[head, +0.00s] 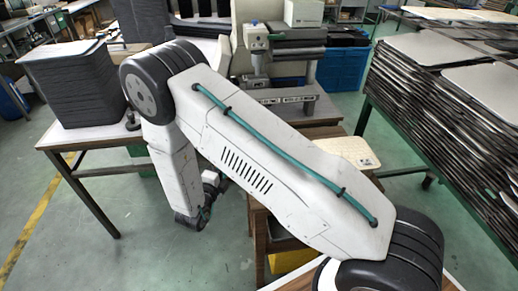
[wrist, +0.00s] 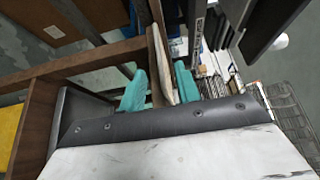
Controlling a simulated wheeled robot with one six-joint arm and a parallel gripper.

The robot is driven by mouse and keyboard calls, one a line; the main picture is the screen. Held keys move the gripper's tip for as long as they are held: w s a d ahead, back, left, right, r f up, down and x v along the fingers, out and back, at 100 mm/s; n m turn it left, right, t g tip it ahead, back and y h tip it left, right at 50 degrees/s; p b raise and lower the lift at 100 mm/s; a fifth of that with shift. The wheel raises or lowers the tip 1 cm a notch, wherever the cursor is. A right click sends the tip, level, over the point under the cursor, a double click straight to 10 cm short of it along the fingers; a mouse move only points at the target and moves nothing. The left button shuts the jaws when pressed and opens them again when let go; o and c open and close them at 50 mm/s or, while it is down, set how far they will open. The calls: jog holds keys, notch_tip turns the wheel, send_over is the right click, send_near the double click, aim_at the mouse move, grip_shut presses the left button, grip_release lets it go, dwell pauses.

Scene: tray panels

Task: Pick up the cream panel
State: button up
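The cream panel (head: 350,152) lies flat on a wooden tabletop in the head view, its left part hidden behind my arm. In the wrist view the cream panel (wrist: 161,62) shows edge-on as a thin pale strip beside a brown wooden edge. My gripper (wrist: 161,90) has two teal fingers, one on each side of this strip. They stand apart, with the panel edge and some brown wood seen in the gap. Firm contact on both faces is not visible.
A table with a stack of dark panels (head: 75,85) stands at the left. A rack of stacked grey trays (head: 450,120) stands at the right. A grey machine (head: 285,80) and a blue bin (head: 343,68) are behind. Wooden framing (wrist: 85,62) is close beside my gripper.

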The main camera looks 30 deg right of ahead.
jog(key=x, duration=0.7)
jog(key=shift+s+d, duration=0.2)
jog(key=shift+d, duration=0.1)
grip_shut()
